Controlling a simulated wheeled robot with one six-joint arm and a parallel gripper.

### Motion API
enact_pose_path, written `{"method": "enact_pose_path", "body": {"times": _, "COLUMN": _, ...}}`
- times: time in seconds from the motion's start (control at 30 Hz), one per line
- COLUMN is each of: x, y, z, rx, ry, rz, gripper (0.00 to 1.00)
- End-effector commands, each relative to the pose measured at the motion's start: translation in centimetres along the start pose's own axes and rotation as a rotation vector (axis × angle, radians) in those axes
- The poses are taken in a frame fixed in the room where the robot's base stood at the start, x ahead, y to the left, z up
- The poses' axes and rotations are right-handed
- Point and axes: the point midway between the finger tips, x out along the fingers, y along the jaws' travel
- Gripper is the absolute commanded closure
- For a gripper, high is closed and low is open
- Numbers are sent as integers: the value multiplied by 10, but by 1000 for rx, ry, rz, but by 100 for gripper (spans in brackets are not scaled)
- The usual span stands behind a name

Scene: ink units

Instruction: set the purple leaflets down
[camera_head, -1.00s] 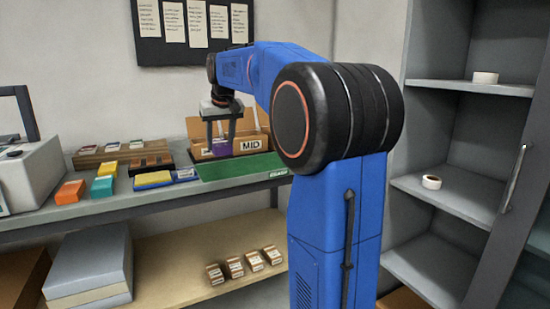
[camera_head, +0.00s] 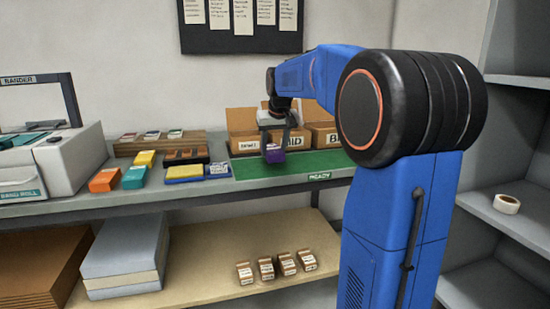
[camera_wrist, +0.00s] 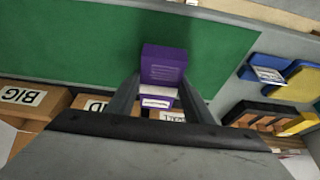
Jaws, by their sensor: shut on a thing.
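The purple leaflets (camera_head: 274,154) are a small bundle with a white band, held between the fingers of my gripper (camera_head: 279,137). They hang over the left part of the green mat (camera_head: 318,163), which has a READY label on its front edge. In the wrist view the purple bundle (camera_wrist: 164,62) sticks out past the fingertips of my gripper (camera_wrist: 157,98), with green mat around it. I cannot tell whether the bundle touches the mat. The rest of the mat in view is bare.
Open cardboard boxes (camera_head: 243,143) stand behind the mat, one marked MID. Orange (camera_head: 104,180), teal (camera_head: 134,177) and yellow-blue (camera_head: 184,173) bundles lie left of the mat. A bander machine (camera_head: 50,160) stands at far left. Brown bundles (camera_head: 265,268) lie on the lower shelf.

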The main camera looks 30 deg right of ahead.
Motion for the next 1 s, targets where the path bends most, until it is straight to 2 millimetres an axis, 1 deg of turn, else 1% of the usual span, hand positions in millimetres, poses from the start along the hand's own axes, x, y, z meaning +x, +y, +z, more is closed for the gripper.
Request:
{"method": "enact_pose_path", "body": {"times": 0.1, "x": 15, "y": 0, "z": 7, "rx": 0, "ry": -2, "rz": 0, "gripper": 83}}
{"method": "enact_pose_path", "body": {"times": 0.23, "x": 29, "y": 0, "z": 12, "rx": 0, "ry": -1, "rz": 0, "gripper": 83}}
{"method": "enact_pose_path", "body": {"times": 0.63, "x": 33, "y": 0, "z": 14, "rx": 0, "ry": 0, "rz": 0, "gripper": 83}}
{"method": "enact_pose_path", "body": {"times": 0.67, "x": 33, "y": 0, "z": 14, "rx": 0, "ry": 0, "rz": 0, "gripper": 46}}
{"method": "enact_pose_path", "body": {"times": 0.7, "x": 33, "y": 0, "z": 14, "rx": 0, "ry": 0, "rz": 0, "gripper": 37}}
{"method": "enact_pose_path", "body": {"times": 0.73, "x": 33, "y": 0, "z": 14, "rx": 0, "ry": 0, "rz": 0, "gripper": 35}}
{"method": "enact_pose_path", "body": {"times": 1.0, "x": 32, "y": 0, "z": 14, "rx": 0, "ry": 0, "rz": 0, "gripper": 35}}
